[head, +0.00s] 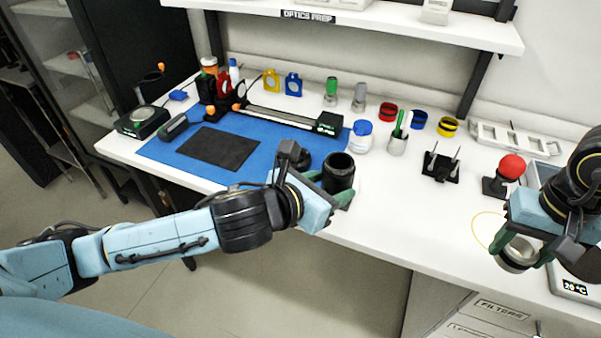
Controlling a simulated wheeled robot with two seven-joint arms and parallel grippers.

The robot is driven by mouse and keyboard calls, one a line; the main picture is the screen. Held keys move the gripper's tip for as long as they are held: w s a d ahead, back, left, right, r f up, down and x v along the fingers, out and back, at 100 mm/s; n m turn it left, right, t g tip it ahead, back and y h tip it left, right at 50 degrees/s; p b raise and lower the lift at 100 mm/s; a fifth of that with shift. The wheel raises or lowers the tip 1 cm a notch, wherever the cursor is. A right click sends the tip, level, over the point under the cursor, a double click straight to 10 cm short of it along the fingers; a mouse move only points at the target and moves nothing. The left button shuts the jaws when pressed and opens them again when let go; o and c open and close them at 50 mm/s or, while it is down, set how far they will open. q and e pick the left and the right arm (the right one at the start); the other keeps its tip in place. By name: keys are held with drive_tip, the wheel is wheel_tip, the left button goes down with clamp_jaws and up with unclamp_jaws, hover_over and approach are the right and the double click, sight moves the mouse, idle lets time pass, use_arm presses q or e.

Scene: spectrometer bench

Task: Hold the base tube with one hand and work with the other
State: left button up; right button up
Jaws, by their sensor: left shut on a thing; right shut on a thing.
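The base tube appears to be the black open-topped cylinder (339,170) near the front edge of the white bench, upright. My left gripper (333,188) is shut around it with green fingers on either side. Its lower part is partly hidden by the gripper. My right gripper (521,247) is at the right, shut on a round silver-rimmed piece (517,256). The piece is apart from the tube, over the front right of the bench. Its exact kind is hard to tell.
A blue mat (165,152) with a dark pad (219,148) lies at left, with a rail (283,118) behind. Bench between the grippers is mostly clear.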

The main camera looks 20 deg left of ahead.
use_arm(q)
drive_tip(key=d+m+g+h, duration=0.2)
drive_tip(key=d+m+h, duration=0.1)
drive_tip(key=d, duration=0.3)
drive_tip(key=shift+d+r+m+h, duration=0.2)
drive_tip(key=shift+d+m+h, duration=0.1)
drive_tip(key=shift+d+h, duration=0.1)
use_arm(e)
drive_tip(key=a+r, duration=0.8)
drive_tip(key=a, duration=0.4)
drive_tip(key=w+a+r+n, duration=0.1)
drive_tip(key=a+r, duration=0.6)
drive_tip(key=a, duration=0.5)
drive_tip(key=shift+w+r, duration=0.25)
drive_tip(key=shift+r, duration=0.1)
drive_tip(key=shift+a+f, duration=0.1)
drive_tip(key=shift+f, duration=0.1)
drive_tip(key=shift+f, duration=1.85)
use_arm(q)
drive_tip(key=shift+w, duration=0.1)
